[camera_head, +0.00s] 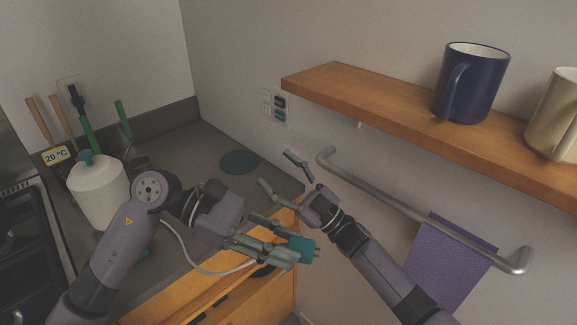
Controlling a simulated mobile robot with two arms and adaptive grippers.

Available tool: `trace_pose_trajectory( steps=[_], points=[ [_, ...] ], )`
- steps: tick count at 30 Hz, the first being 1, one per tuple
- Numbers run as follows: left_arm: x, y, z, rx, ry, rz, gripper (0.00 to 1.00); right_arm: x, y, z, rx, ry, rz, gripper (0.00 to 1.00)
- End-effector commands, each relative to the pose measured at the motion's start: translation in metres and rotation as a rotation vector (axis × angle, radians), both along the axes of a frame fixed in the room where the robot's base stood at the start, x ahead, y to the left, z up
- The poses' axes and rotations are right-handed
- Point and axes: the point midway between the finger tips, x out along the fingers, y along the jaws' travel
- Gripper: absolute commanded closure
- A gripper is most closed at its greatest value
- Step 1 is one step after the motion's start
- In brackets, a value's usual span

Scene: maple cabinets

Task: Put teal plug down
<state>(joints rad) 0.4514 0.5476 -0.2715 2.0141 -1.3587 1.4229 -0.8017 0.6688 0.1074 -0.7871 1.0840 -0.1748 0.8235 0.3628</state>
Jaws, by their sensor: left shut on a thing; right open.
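The teal plug (301,248) has metal prongs pointing right and a pale cord (196,262) that curves back to the left. My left gripper (284,254) is shut on the plug and holds it near the counter's front right edge, over the open drawer area. My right gripper (279,172) is open and empty, above and slightly left of the plug, with its fingers spread toward the wall. The plug's rear part is hidden by the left gripper's fingers.
A dark teal round mat (239,161) lies on the grey counter (190,150). Wall outlets (273,105), a shelf (400,112) with a blue mug (470,82), and a rail (400,207) with a purple towel (452,262) are at right.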

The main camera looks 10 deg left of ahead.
Motion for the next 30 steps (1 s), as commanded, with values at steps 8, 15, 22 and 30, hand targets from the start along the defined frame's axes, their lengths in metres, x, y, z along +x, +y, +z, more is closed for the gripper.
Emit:
trace_pose_trajectory(
  steps=[8, 15, 22, 30],
  points=[
    [0.0, 0.0, 0.0, 0.0, 0.0, 0.0, 1.0, -0.052, 0.102, 0.111, -0.062, -0.172, 0.325, 0.38],
    [0.0, 0.0, 0.0, 0.0, 0.0, 0.0, 1.0, -0.089, 0.191, 0.162, -0.276, -0.223, 0.495, 0.38],
    [0.0, 0.0, 0.0, 0.0, 0.0, 0.0, 1.0, -0.113, 0.248, 0.193, -0.55, -0.303, 0.527, 0.38],
    [0.0, 0.0, 0.0, 0.0, 0.0, 0.0, 1.0, -0.147, 0.19, 0.227, -0.952, -0.755, 0.63, 0.38]
  ],
)
